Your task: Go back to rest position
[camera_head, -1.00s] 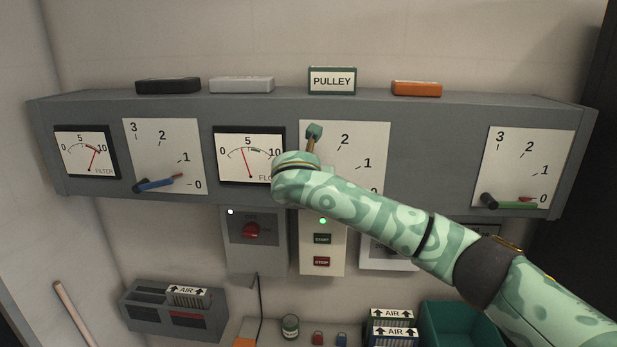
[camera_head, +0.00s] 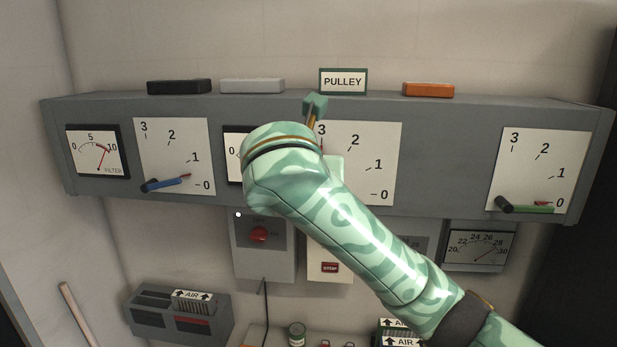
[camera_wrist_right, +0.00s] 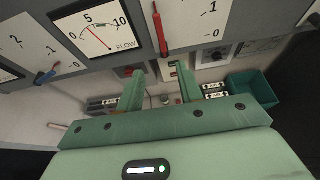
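My right arm crosses the head view from the lower right, and its wrist hides most of the hand. A green part of my right gripper (camera_head: 316,106) shows above the wrist, in front of the panel. In the right wrist view my right gripper (camera_wrist_right: 159,76) has two fingers spread apart with nothing between them. It is clear of the red lever (camera_wrist_right: 160,30), which stands nearly upright beside the FLOW gauge (camera_wrist_right: 95,30). My left gripper is not in view.
The grey panel (camera_head: 450,150) holds gauges and dials, with a blue lever (camera_head: 168,184) and green lever (camera_head: 530,208) near 0. A PULLEY sign (camera_head: 343,81) stands on top. Below are a red-knob switch box (camera_head: 262,260), an air filter unit (camera_head: 180,314) and a teal bin (camera_wrist_right: 252,88).

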